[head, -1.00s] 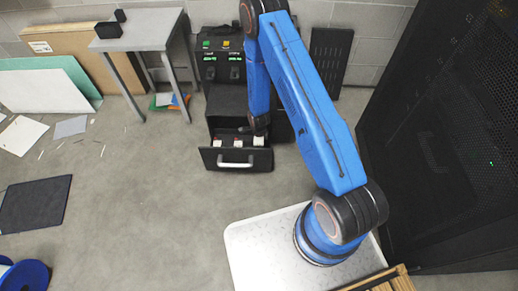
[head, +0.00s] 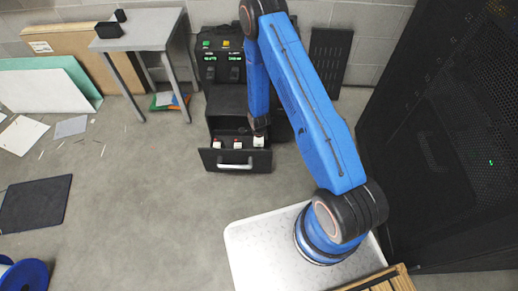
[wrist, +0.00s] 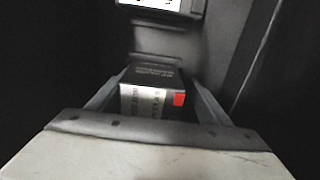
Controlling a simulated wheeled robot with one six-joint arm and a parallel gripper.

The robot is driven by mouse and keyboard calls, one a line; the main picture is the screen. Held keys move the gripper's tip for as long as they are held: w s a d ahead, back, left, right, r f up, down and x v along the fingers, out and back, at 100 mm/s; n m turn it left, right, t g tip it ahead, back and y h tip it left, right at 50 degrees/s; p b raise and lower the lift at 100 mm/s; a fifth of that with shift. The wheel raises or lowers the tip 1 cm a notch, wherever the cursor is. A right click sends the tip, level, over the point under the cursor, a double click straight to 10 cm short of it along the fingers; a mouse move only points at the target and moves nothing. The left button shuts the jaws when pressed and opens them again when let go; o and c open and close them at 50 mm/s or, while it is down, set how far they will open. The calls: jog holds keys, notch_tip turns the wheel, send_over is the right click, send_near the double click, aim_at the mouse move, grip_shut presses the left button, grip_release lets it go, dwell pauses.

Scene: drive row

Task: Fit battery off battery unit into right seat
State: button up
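The black battery unit (head: 222,68) stands against the wall with lit green displays. Its drawer (head: 208,158) is pulled out at floor level. Several pale-faced batteries sit inside in a row: a left one (head: 217,144), a middle one (head: 237,144) and a right one (head: 259,142). My gripper (head: 260,128) points down at the right end of the drawer. In the wrist view, a black battery (wrist: 143,100) with a white label and red patch lies between the two fingers of my gripper (wrist: 155,90), which appear closed against its sides. Its lower part and the seat are hidden.
A grey table (head: 140,38) with small black boxes stands left of the unit. A dark perforated cabinet (head: 440,120) fills the right side. Boards (head: 45,85) lean at the left wall. The floor before the drawer is clear.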

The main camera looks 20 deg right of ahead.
jog(key=shift+s+f, duration=0.15)
notch_tip(320, 180, up, 14)
jog(key=shift+f, duration=0.2)
jog(key=s+d+r+n+t, duration=0.1)
jog(key=s+d+r+n, duration=0.3)
jog(key=r, duration=1.3)
jog(key=s+a+r+n+t, duration=0.1)
jog(key=r+n, duration=0.5)
jog(key=r, duration=1.1)
jog(key=s+d+r+n+t, duration=0.15)
jog(key=s+r+n, duration=0.35)
jog(key=s+r, duration=0.7)
jog(key=s+d+r+n, duration=0.1)
jog(key=s+r+n, duration=0.2)
jog(key=s, duration=0.5)
jog(key=s+d+r+n+t, duration=0.1)
jog(key=s+r+n, duration=0.2)
jog(key=s+r, duration=0.2)
jog(key=s, duration=0.3)
jog(key=shift+s+d+n, duration=0.2)
jog(key=shift+d+n, duration=0.05)
jog(key=shift+n, duration=0.05)
